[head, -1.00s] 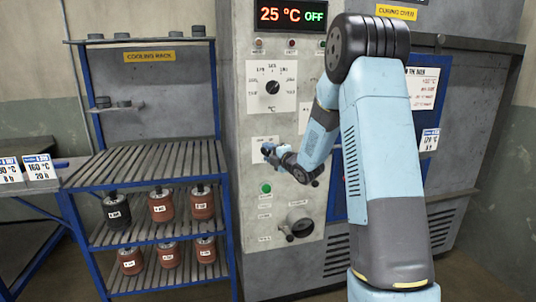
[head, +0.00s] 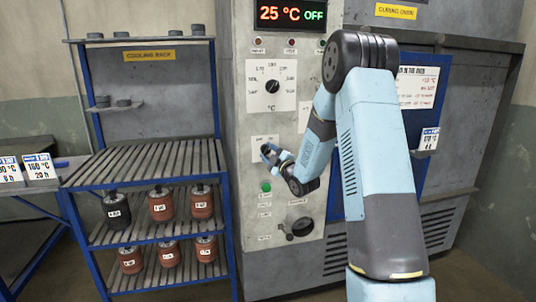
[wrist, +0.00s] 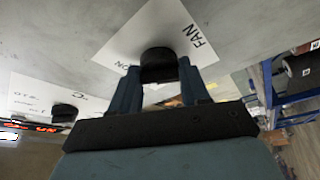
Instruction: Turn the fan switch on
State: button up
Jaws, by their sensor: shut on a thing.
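The fan switch is a dark round knob (wrist: 158,60) on a white plate (wrist: 183,22) marked FAN and ON in the wrist view. My gripper (wrist: 159,76) is shut on this knob, with one blue finger on each side of it. The fingers partly cover the plate, so I cannot tell which way the knob points.
The temperature dial (head: 272,87) is above the gripper, under a display (head: 291,14) reading 25 °C OFF. A green button (head: 266,187) and a round lower fitting (head: 301,227) are below. The cooling rack (head: 150,160) with several parts stands left.

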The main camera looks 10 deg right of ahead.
jog(key=shift+f, duration=0.35)
jog(key=o, duration=0.8)
jog(key=shift+o, duration=1.3)
jog(key=shift+r, duration=0.2)
jog(key=v, duration=1.3)
jog(key=shift+s+f, duration=0.2)
jog(key=shift+s, duration=0.15)
jog(key=shift+r, duration=0.1)
